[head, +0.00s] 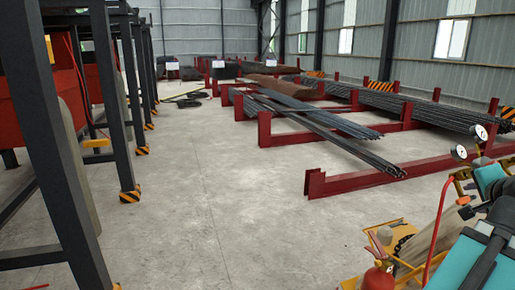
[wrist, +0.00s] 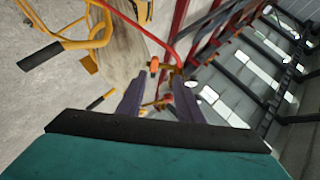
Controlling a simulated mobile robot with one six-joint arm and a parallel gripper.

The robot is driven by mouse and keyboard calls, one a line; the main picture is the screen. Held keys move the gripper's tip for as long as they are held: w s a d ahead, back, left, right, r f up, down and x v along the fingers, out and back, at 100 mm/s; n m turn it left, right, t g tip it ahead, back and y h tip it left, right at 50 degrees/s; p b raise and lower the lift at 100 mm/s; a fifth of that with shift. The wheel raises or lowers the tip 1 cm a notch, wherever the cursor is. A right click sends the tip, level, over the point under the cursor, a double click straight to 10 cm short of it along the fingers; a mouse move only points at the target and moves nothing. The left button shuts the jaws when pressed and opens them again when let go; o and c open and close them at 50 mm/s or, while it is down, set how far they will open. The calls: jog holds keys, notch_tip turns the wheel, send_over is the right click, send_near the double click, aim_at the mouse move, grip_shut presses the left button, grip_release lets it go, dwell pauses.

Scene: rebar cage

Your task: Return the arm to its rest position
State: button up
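My arm (head: 480,245), teal and black, shows at the lower right edge of the head view; its gripper cannot be made out there. In the wrist view my gripper (wrist: 160,98) shows two dark purple fingers standing apart, with nothing held between them. Beyond the fingers are a red hose (wrist: 136,26) and small red and orange fittings. The wrist view is tilted, with the floor at left and the wall at right.
A yellow cart (head: 385,238) with a grey cylinder, gauges (head: 459,152) and a red extinguisher (head: 378,279) stands close by the arm. Red racks (head: 360,181) hold rebar bundles (head: 325,132) behind it. Dark steel frames (head: 50,135) stand at left. The middle floor is clear.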

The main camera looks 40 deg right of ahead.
jog(key=w+a+f+n+t+y, duration=0.1)
jog(key=w+a+f+n+y, duration=0.1)
jog(key=w+f, duration=0.6)
jog(key=w+a+f+n+t+y, duration=0.15)
jog(key=w+f, duration=0.35)
jog(key=w, duration=0.7)
jog(key=w+a+f+n+t+y, duration=0.1)
jog(key=w+a+f+y, duration=0.2)
jog(key=w+f, duration=0.45)
jog(key=w+a+f+n+g+y+b, duration=0.1)
jog(key=w+a+f+n+g+y, duration=0.3)
jog(key=w+a+f, duration=1.65)
jog(key=s+a+f+n+g+y, duration=0.2)
jog(key=s+a+f+n, duration=0.15)
jog(key=a+f, duration=1)
jog(key=s+a+f+n+g+y, duration=0.2)
jog(key=s+a+f+n+g, duration=0.15)
jog(key=a+f, duration=0.95)
jog(key=s+a+f+n+g+h+b, duration=0.15)
jog(key=s+a+f+n, duration=0.3)
jog(key=s+a, duration=0.5)
jog(key=s+f+n+g+h, duration=0.2)
jog(key=s+f+n, duration=0.3)
jog(key=s, duration=0.5)
jog(key=shift+f+n+g, duration=0.4)
jog(key=shift+f+g, duration=0.1)
jog(key=shift+g, duration=0.05)
